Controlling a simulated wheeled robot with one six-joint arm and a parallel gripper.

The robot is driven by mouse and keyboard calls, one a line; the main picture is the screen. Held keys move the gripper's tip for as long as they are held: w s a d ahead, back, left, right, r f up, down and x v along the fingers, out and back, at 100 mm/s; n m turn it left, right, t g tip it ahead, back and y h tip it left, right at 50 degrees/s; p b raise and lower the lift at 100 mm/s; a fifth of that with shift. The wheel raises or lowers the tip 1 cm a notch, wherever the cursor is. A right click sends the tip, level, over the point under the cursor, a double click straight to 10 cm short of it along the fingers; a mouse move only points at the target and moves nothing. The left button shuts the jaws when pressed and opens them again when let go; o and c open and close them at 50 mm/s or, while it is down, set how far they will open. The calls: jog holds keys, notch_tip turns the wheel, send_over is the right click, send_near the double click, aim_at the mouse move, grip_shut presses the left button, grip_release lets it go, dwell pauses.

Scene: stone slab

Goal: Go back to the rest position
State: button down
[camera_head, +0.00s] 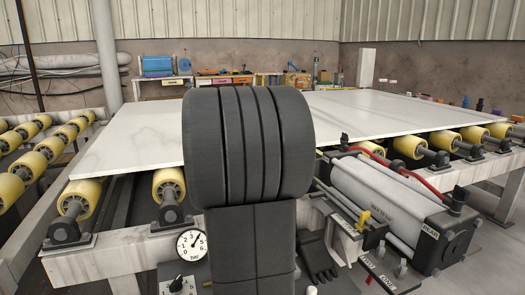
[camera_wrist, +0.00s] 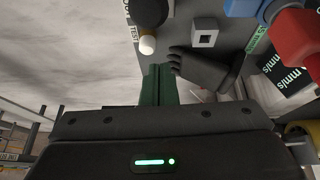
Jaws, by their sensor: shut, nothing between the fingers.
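My gripper (camera_wrist: 158,72) shows in the wrist view. Its dark green fingers are closed together with nothing between them, and its dark body with a green light fills the bottom of that view. The fingers point toward a grey panel (camera_wrist: 225,35) and a dark glove (camera_wrist: 205,72). I cannot tell how far the fingertips are from them. In the head view, my dark arm stands in the middle and hides what is behind it; the gripper does not show there.
A pale stone slab (camera_head: 135,132) lies on yellow rollers (camera_head: 169,185). A large grey cylinder (camera_head: 385,197) with red hoses lies to the right. A pressure gauge (camera_head: 191,245) and a knob (camera_head: 177,284) are at the front. A workbench with tools stands by the back wall.

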jog(key=s+a+r+t+h+b, duration=0.1)
jog(key=s+a+r+h, duration=0.15)
jog(key=a+r, duration=0.55)
jog(key=w+d+f+g+y+p, duration=0.2)
jog(key=w+d+f+y+p, duration=0.1)
jog(key=d+f+y+p, duration=0.4)
jog(key=shift+w+d+f+p, duration=0.35)
jog(key=shift+d+f+p, duration=1.4)
jog(key=shift+d+p, duration=1.95)
jog(key=shift+a+y+p, duration=0.25)
jog(key=shift+a+p, duration=0.4)
jog(key=shift+a, duration=0.05)
